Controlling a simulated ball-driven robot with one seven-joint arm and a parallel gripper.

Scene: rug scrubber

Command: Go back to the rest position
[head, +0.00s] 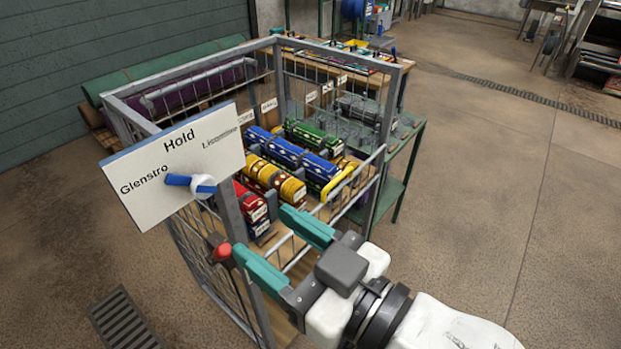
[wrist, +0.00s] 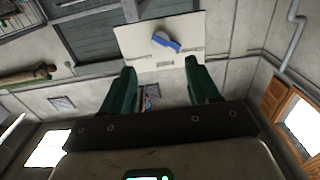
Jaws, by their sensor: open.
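My gripper (head: 283,246) is in the lower middle of the head view, with teal fingers spread apart and nothing between them. It is in front of the wire cage (head: 382,112) and lower right of a white sign board (head: 140,190). The board reads "Hold", "Glenstro" and a third word I cannot read surely. A blue-handled knob (head: 190,182) on the board points left. In the wrist view, the open fingers (wrist: 160,85) frame the board (wrist: 135,40) and its blue handle (wrist: 166,43) from a distance. No finger touches the handle.
A red knob (head: 223,250) sits on the cage near the left finger. A green-framed table (head: 398,185) stands behind. Floor (head: 480,190) at right is clear.

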